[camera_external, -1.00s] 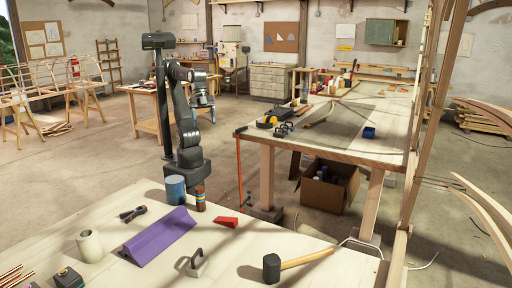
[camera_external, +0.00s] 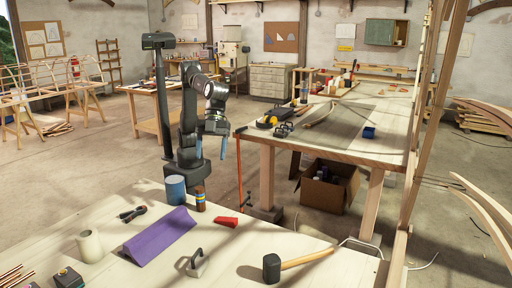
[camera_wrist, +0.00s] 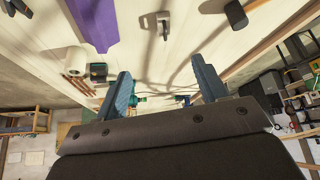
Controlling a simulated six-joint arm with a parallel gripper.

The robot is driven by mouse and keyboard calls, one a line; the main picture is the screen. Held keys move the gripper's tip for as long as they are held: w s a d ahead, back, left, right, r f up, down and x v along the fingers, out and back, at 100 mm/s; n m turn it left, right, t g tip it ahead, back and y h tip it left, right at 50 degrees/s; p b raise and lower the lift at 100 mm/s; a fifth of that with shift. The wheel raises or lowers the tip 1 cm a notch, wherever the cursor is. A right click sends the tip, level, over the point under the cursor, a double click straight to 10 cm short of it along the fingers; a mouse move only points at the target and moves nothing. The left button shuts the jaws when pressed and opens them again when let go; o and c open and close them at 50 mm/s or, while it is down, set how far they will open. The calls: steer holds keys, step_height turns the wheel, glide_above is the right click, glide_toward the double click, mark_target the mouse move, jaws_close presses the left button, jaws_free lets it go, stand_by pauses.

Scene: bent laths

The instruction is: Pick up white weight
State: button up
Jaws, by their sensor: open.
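A pale grey-white weight with a dark handle or hook (camera_external: 196,263) sits on the near bench, right of the purple block; I take this to be the white weight. It also shows in the wrist view (camera_wrist: 163,22) at the top middle. My gripper (camera_external: 211,147) hangs in the air beyond the far edge of the near bench, fingers pointing down, well away from the weight. In the wrist view its two blue fingers (camera_wrist: 163,88) stand wide apart with nothing between them.
On the near bench (camera_external: 235,260) are a purple block (camera_external: 160,236), a white roll (camera_external: 89,245), a blue can (camera_external: 175,188), a striped cylinder (camera_external: 200,200), a red wedge (camera_external: 226,221), pliers (camera_external: 132,214) and a mallet (camera_external: 272,267). The bench is clear between the weight and the mallet.

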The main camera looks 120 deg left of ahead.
steer(key=w+d+f+m+g, duration=0.1)
steer(key=w+d+f, duration=0.2)
steer(key=d+f, duration=0.15)
steer(key=w+d+f+m, duration=0.1)
steer(key=w+d+f, duration=0.25)
steer(key=d, duration=0.25)
glide_toward(199, 260)
steer(key=shift+d+f+h, duration=0.2)
steer(key=shift+d+f, duration=0.1)
steer(key=shift+f, duration=0.3)
steer(key=shift+d+f+h, duration=0.2)
steer(key=shift+d+f, duration=0.1)
steer(key=shift+f, duration=0.3)
steer(key=shift+x, duration=3.2)
steer(key=shift+w, duration=0.15)
steer(key=shift+r, duration=0.1)
steer(key=c, duration=1.4)
steer(key=shift+r, duration=0.1)
jaws_close()
